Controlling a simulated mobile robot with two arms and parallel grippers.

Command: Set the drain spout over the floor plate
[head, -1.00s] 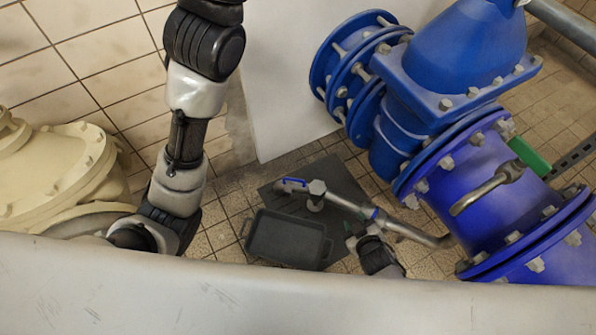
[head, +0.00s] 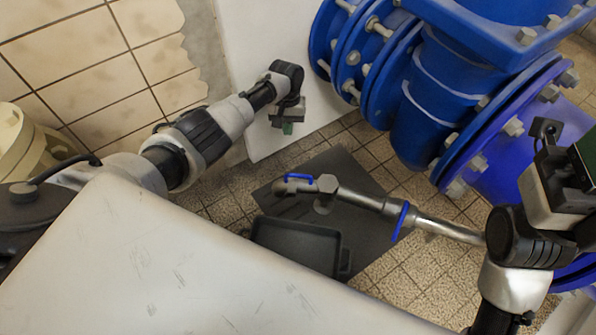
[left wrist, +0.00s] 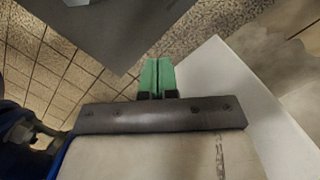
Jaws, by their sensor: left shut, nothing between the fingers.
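The drain spout (head: 358,198) is a grey metal pipe with a blue ring and a blue lever at its far end. It comes from the right, and its left end appears over the dark floor plate (head: 345,165) in the head view; I cannot tell its height. The plate also shows at the top of the left wrist view (left wrist: 110,28). My left gripper (head: 288,129) is beyond the spout, apart from it, pointing down by the white panel. Its green fingers (left wrist: 158,78) are shut and empty. My right arm is at the right; its fingertips are not clear.
A black tray (head: 296,246) lies on the near side of the plate. Large blue flanged pipes (head: 430,100) stand at the right, and a white panel (head: 250,60) stands behind. A pale surface (head: 190,270) fills the foreground. Tiled floor is clear right of the plate.

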